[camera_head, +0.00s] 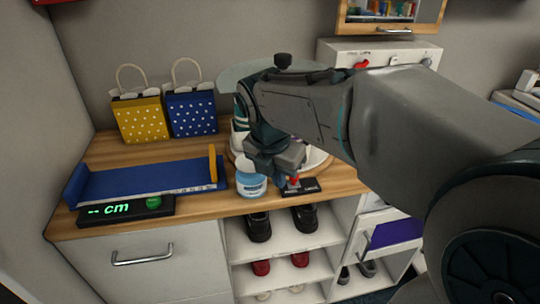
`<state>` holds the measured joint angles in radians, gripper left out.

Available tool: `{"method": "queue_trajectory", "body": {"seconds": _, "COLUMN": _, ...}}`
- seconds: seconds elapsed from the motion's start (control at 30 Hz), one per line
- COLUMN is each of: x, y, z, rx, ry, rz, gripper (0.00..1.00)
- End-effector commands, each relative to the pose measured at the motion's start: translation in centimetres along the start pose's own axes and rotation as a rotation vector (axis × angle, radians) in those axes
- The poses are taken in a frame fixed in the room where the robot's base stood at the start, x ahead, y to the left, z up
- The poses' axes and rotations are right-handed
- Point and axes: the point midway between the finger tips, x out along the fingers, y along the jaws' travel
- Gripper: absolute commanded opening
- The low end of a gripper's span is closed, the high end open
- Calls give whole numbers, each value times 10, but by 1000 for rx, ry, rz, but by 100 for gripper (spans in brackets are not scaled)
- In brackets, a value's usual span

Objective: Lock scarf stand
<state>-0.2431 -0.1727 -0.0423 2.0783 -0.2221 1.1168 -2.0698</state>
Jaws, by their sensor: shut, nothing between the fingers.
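My gripper (277,172) points down over the wooden counter, with its fingers shut and empty. A small black plate with a red part (296,186) lies at the counter's front edge, just right of and below my fingertips; I cannot tell if they touch it. Behind my gripper stands a round base with a wooden rim (322,166), mostly hidden by my arm. A pale disc (232,76) with a black knob (283,60) shows above my wrist. These may belong to the scarf stand, but no scarf is clearly visible and its lock cannot be told for certain.
A white-and-blue jar (251,184) stands close left of my gripper. A blue measuring tray (140,184) with a "cm" display (118,210) is further left. Yellow (140,120) and blue (191,113) dotted bags stand behind it. Shoe shelves (285,250) lie below the counter.

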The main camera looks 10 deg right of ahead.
Motion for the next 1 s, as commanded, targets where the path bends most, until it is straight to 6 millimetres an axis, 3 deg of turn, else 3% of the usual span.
{"method": "queue_trajectory", "body": {"seconds": 0.1, "x": 28, "y": 0, "z": -1, "rx": 0, "ry": 2, "rz": -3, "gripper": 0}}
{"method": "queue_trajectory", "body": {"seconds": 0.23, "x": 33, "y": 0, "z": 20, "rx": 3, "ry": 1, "rz": -2, "gripper": 0}}
{"method": "queue_trajectory", "body": {"seconds": 0.47, "x": 39, "y": 0, "z": 36, "rx": 1, "ry": 0, "rz": 0, "gripper": 0}}
{"method": "queue_trajectory", "body": {"seconds": 1.0, "x": 38, "y": -1, "z": 38, "rx": -18, "ry": 1, "rz": 4, "gripper": 0}}
